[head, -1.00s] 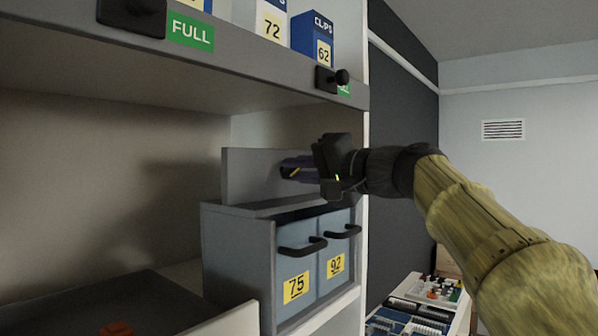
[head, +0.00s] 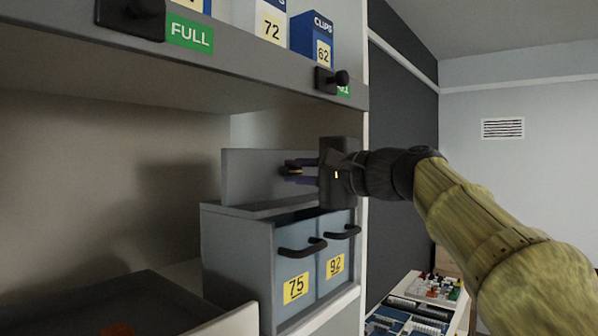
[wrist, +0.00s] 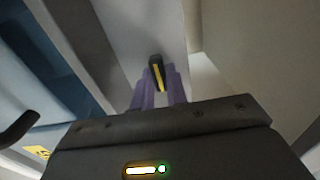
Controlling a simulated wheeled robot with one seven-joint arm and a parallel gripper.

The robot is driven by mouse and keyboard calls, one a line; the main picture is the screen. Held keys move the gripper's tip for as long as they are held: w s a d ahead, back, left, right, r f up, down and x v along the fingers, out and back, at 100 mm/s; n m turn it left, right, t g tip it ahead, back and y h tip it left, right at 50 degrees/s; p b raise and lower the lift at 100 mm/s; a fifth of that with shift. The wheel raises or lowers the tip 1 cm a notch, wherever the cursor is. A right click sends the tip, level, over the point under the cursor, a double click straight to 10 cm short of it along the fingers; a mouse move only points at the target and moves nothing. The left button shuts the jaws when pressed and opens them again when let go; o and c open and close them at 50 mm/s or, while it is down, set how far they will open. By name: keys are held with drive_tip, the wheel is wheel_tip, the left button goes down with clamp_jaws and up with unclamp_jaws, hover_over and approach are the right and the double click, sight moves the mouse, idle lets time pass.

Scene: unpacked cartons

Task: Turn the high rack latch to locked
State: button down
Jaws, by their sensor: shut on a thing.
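The rack latch is a small dark handle with a yellow stripe (wrist: 157,75), on the grey upright panel (head: 245,178) above the drawer box. It also shows in the head view as a dark piece with a yellow line (head: 292,169). My gripper (head: 300,174) reaches in from the right. Its two purple fingers, also in the wrist view (wrist: 159,92), are shut on the latch from both sides. The part of the latch between the fingers is hidden. I see no locked or unlocked mark beside it.
The drawer box (head: 236,250) with black-handled drawers marked 75 and 92 is just below my gripper. A shelf edge (head: 240,62) with black knobs and boxes runs above. Open room lies to the right, over a low table (head: 410,310).

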drive_tip(key=c, duration=1.4)
unclamp_jaws()
drive_tip(key=shift+d, duration=0.1)
drive_tip(key=b+v, duration=0.5)
drive_tip(key=v, duration=1.2)
drive_tip(key=shift+b, duration=0.3)
drive_tip(key=shift+s+d+f, duration=0.1)
drive_tip(key=shift+s, duration=0.15)
